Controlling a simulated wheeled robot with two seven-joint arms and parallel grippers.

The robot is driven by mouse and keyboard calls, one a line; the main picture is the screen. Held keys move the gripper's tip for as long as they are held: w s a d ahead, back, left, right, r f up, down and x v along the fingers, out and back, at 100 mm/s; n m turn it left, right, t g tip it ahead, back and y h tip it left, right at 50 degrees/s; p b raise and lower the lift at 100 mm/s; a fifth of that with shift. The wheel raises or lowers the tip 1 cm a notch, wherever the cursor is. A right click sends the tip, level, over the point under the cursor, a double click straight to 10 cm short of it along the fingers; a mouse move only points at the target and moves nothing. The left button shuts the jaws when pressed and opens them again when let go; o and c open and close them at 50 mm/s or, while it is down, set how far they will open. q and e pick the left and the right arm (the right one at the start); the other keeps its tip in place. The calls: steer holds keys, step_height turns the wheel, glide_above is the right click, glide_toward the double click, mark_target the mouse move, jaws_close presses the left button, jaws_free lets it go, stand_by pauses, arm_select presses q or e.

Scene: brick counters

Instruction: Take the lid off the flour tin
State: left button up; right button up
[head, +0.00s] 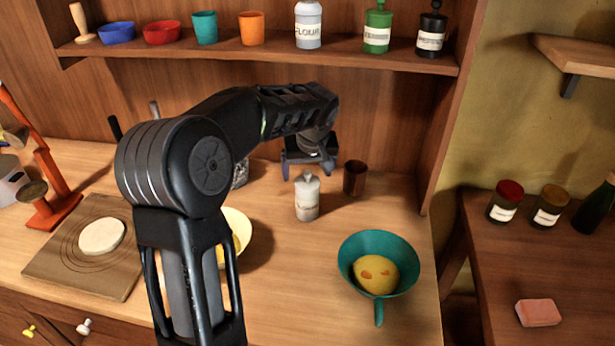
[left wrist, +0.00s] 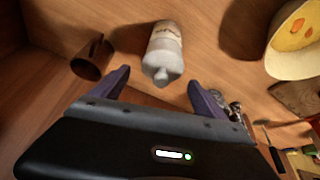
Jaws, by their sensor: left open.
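A white tin (head: 307,200) with a knobbed lid (head: 307,182) stands upright on the counter; its label is too small to read in the head view. The tin also shows in the left wrist view (left wrist: 165,42), its lid (left wrist: 162,70) on and facing the camera. Another white tin (head: 308,25), labelled FLOUR, stands on the shelf above. My left gripper (head: 309,168) is open and empty, just behind and above the counter tin; in the left wrist view its fingers (left wrist: 160,88) straddle the lid's direction, apart from it. My right gripper is not in view.
A brown cup (head: 354,178) stands close right of the tin. A teal colander-like pan (head: 360,243) holds a yellow lump. A pale bowl (head: 236,225) is partly behind my arm. A board (head: 60,258) with dough lies left. The counter in front of the tin is clear.

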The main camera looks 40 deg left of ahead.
mark_target(308, 171)
arm_select(q)
steer(key=shift+w+a+f, duration=0.1)
steer(key=shift+f, duration=0.2)
stand_by(0.4)
steer(key=c, duration=1.4)
step_height(308, 171, up, 10)
steer(key=shift+r+b, duration=0.1)
steer(key=shift+b, duration=0.5)
